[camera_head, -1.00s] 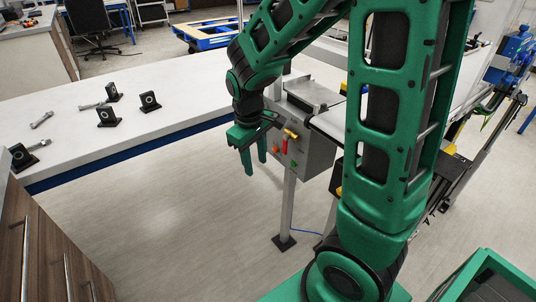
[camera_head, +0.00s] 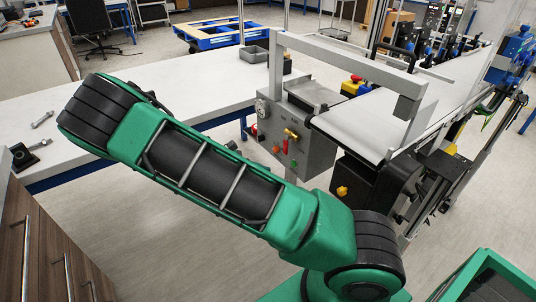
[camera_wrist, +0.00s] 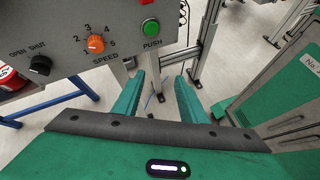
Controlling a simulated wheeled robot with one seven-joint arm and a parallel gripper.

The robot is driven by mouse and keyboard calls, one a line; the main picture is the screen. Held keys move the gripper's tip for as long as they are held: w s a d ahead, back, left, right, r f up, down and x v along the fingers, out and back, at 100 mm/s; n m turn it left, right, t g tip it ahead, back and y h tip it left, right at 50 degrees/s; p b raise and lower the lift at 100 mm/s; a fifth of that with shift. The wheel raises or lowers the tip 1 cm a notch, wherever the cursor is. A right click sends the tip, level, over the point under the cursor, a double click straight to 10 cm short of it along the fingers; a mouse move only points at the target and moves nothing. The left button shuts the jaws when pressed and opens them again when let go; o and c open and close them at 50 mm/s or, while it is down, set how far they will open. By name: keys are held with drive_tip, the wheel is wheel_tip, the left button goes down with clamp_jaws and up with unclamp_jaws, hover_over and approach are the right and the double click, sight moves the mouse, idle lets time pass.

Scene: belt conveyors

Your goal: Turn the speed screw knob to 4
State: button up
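The orange speed knob (camera_wrist: 97,44) is on the grey control panel (camera_wrist: 62,22) at the upper left of the wrist view, with numbers 1 to 5 around it. I cannot tell clearly which number it points at. My gripper (camera_wrist: 159,80) is open and empty, its two green fingers apart. It is to the right of and below the knob in the picture and does not touch it. In the head view the knob (camera_head: 277,150) shows on the front of the control box (camera_head: 318,146). My gripper is not clearly visible there.
A green push button (camera_wrist: 150,27) is right of the knob, and a black open/shut knob (camera_wrist: 40,65) is left of it. The conveyor belt (camera_head: 370,130) runs behind. A white table (camera_head: 180,92) stands at left.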

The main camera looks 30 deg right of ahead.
sight(274, 150)
drive_tip(key=w+a+r+n+t+h, duration=0.2)
drive_tip(key=w+a+n+t+h, duration=0.15)
drive_tip(key=w+n+h, duration=0.3)
drive_tip(key=d, duration=0.7)
drive_tip(key=w+d, duration=0.1)
drive_tip(key=d, duration=0.3)
drive_tip(key=shift+w+d+f, duration=0.1)
drive_tip(key=shift+f, duration=0.05)
clamp_jaws()
